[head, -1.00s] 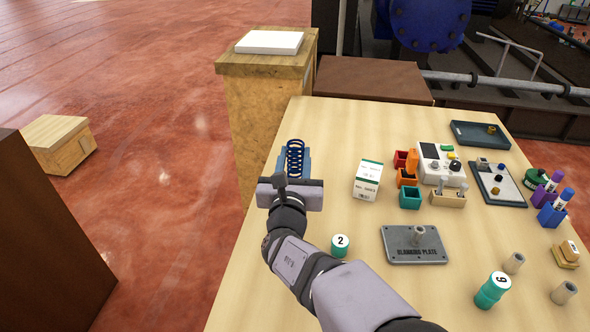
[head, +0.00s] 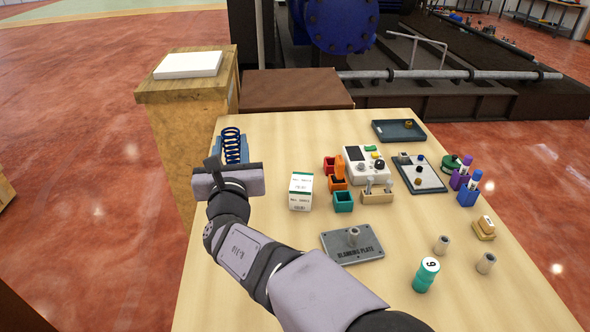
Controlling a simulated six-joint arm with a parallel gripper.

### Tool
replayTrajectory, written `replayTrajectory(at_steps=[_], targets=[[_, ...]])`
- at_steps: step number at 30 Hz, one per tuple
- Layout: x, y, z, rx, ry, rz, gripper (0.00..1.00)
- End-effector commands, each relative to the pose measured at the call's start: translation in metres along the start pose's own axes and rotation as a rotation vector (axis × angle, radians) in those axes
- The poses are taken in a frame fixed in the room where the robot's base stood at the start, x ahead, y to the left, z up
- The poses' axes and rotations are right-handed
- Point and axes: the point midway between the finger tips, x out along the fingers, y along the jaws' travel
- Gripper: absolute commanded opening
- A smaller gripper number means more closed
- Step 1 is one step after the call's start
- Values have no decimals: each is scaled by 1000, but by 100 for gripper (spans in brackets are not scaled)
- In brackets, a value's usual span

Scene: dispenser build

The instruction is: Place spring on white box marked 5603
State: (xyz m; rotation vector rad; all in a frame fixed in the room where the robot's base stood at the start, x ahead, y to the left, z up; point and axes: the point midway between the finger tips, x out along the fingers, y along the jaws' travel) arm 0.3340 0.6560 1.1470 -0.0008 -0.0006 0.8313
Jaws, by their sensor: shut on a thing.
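A dark blue coil spring (head: 231,143) stands upright at my gripper (head: 230,158), near the back left corner of the wooden table (head: 290,130). My gripper is shut on the spring; its wrist partly hides the spring's lower end and the fingers. A white box (head: 300,192) with a green stripe along its top edge stands on the table, to the right of the gripper and nearer the camera. Its printed number is too small to read surely. The spring is apart from this box.
Right of the box are small red, orange and teal bins (head: 343,202) and a white meter (head: 366,164). A grey blanking plate (head: 352,246) lies in front. A white slab (head: 188,64) lies on a wooden pedestal (head: 185,115) at the left.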

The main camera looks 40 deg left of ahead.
Motion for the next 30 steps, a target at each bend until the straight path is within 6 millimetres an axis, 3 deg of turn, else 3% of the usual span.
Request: replayTrajectory(at_steps=[1,5,7,12,18,25,30], targets=[[3,-6,14,-1,0,-10,9],[8,-24,26,0,1,-64,9],[9,-46,36,2,-1,-142,9],[0,-98,34,1,-1,-350,9],[-18,-137,38,0,0,-524,9],[-25,-147,41,-1,1,-572,9],[-24,-147,27,-7,4,-571,9]])
